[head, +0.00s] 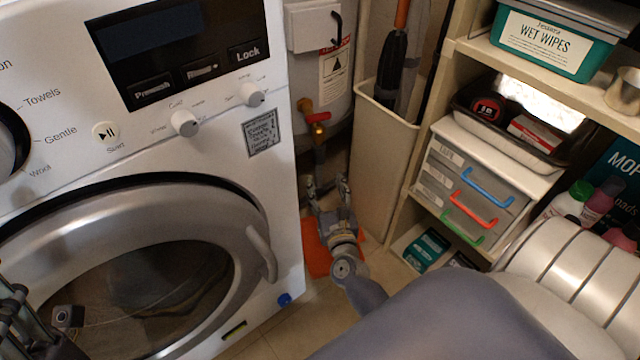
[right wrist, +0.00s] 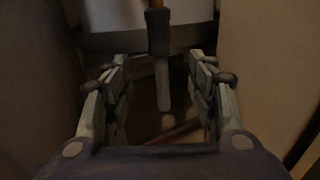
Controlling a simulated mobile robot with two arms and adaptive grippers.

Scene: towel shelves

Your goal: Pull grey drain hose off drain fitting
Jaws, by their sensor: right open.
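In the right wrist view a grey drain hose (right wrist: 163,88) hangs upright below a dark sleeve-like drain fitting (right wrist: 158,32). In the head view a brass and red valve (head: 316,118) sits on the grey tank, and the parts below it are dark and hard to make out. My right gripper (head: 325,184) reaches into the gap between washer and bin, below the valve. Its fingers are open, one on each side of the hose in the right wrist view (right wrist: 162,95), with space visible on both sides. My left gripper (head: 18,308) shows only partly at the lower left edge; its fingers are unclear.
The white washer (head: 285,200) bounds the gap on the left, and a tall beige bin (head: 375,160) on the right. The grey tank (head: 325,75) stands behind. An orange object (head: 316,250) lies on the floor under my right gripper. Shelves with drawers (head: 470,185) stand right.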

